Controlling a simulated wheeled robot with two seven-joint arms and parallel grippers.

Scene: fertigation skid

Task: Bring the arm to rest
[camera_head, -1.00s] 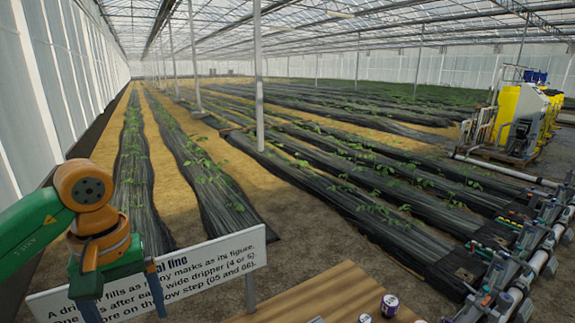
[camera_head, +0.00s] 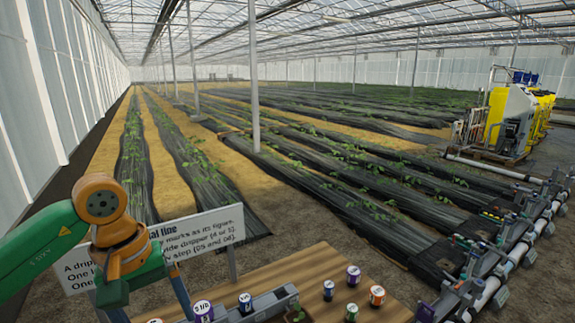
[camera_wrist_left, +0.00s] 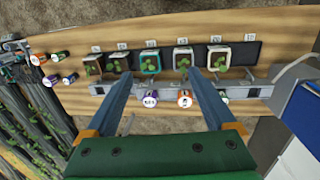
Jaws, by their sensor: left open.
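My left arm comes in from the left in the head view. Its green and orange wrist hangs over the table's left end, and my left gripper (camera_head: 150,305) points down, partly cut off by the lower edge. In the left wrist view my left gripper (camera_wrist_left: 160,74) shows two long blue-grey fingers spread wide apart, with nothing held between them. Below them in that view lie a purple-and-white cylinder (camera_wrist_left: 150,99) and an orange-and-white cylinder (camera_wrist_left: 184,99) along a grey rail (camera_wrist_left: 237,93). My right gripper is in neither view.
The wooden table (camera_head: 395,312) holds several small labelled cylinders, some loose near its far edge (camera_head: 328,290). Potted seedlings (camera_wrist_left: 182,59) stand in a row in the wrist view. A white sign (camera_head: 215,228) stands behind the table, and pipework (camera_head: 500,270) runs along the right.

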